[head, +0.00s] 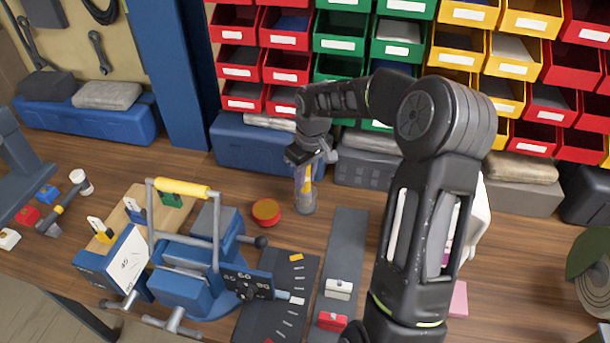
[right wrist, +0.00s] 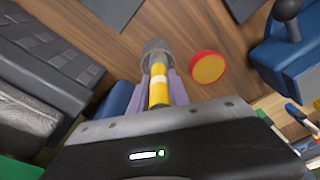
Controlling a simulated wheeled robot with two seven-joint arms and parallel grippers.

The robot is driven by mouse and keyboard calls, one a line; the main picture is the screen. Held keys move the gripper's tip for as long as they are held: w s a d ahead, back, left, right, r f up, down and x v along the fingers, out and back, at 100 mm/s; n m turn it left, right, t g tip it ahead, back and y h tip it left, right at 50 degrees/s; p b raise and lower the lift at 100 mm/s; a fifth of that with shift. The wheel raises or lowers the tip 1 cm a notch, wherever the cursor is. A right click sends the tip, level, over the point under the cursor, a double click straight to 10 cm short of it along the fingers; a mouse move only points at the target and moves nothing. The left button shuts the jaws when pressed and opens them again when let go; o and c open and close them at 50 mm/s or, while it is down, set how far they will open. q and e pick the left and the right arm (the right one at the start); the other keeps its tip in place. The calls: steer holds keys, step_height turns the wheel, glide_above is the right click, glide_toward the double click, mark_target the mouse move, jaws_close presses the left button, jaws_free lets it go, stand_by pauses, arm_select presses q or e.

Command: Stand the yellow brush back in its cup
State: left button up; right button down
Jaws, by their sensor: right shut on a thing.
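The yellow brush (head: 308,186) is held upright below my right gripper (head: 312,155). In the right wrist view the brush (right wrist: 159,88) is yellow with a pale band, between the purple-grey fingers. The gripper is shut on it. The grey cup (head: 304,206) stands on the bench directly below, and it also shows in the right wrist view (right wrist: 156,47). The brush's lower end overlaps the cup's mouth; how deep it reaches inside I cannot tell. My left gripper is not in view.
A round red tin with an orange top (head: 266,212) stands just left of the cup. A blue machine with a yellow-gripped handle (head: 182,188) is further left. Blue (head: 240,150) and grey bins line the back, under racks of colored bins. Some bench right of the cup is clear.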

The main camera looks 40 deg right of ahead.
steer(key=c, duration=1.2)
jaws_free()
steer(key=shift+o, duration=0.2)
steer(key=shift+s+r+b, duration=0.15)
steer(key=shift+r+b, duration=0.05)
steer(key=shift+r, duration=1.1)
steer(key=shift+s+r+b, duration=0.2)
steer(key=shift+r+b, duration=0.05)
steer(key=shift+r, duration=1.05)
steer(key=shift+s+r+b, duration=0.15)
steer(key=shift+r+b, duration=0.05)
steer(key=shift+r, duration=1.1)
